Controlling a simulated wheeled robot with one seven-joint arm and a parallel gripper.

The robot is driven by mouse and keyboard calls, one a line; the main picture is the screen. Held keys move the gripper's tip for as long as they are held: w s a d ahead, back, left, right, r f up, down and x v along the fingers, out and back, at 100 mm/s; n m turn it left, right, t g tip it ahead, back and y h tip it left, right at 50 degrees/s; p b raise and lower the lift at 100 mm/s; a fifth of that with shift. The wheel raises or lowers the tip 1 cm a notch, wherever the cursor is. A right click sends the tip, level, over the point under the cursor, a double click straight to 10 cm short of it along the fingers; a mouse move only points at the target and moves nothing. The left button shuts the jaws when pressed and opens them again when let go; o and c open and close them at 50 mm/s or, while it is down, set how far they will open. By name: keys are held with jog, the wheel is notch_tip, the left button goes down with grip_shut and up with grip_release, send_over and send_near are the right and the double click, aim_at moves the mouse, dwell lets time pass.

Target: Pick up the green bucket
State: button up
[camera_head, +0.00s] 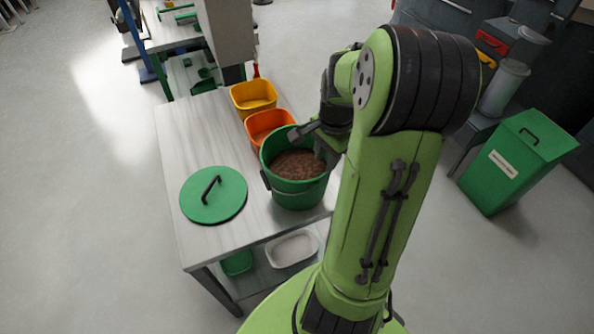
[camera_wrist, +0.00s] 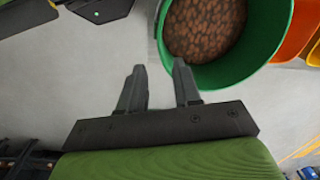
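The green bucket (camera_head: 296,192) stands upright on the light table, filled with brown pellet-like material. A dark handle part shows on its left side. In the wrist view the bucket (camera_wrist: 241,70) is at the upper right, with its rim beside the fingertips. My gripper (camera_wrist: 158,66) is open, with a gap between its two fingers. The right fingertip overlaps the bucket's near rim in the picture; the left one is outside it. In the head view my gripper (camera_head: 312,135) is at the bucket's back right rim, partly hidden by my arm. Contact is unclear.
A green lid (camera_head: 214,205) with a black handle lies left of the bucket on the table (camera_head: 180,140). Orange (camera_head: 262,119) and yellow (camera_head: 254,107) containers stand behind it. A grey post rises at the table's back. A green bin (camera_head: 512,165) stands on the right floor.

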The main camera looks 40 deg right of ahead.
aim_at(320, 184)
jog(key=f, duration=0.4)
jog(key=w+f+b, duration=0.1)
jog(key=f, duration=0.7)
jog(key=shift+w+d+f, duration=0.3)
jog(key=shift+s+a+r, duration=0.1)
jog(key=shift+c, duration=0.5)
grip_shut()
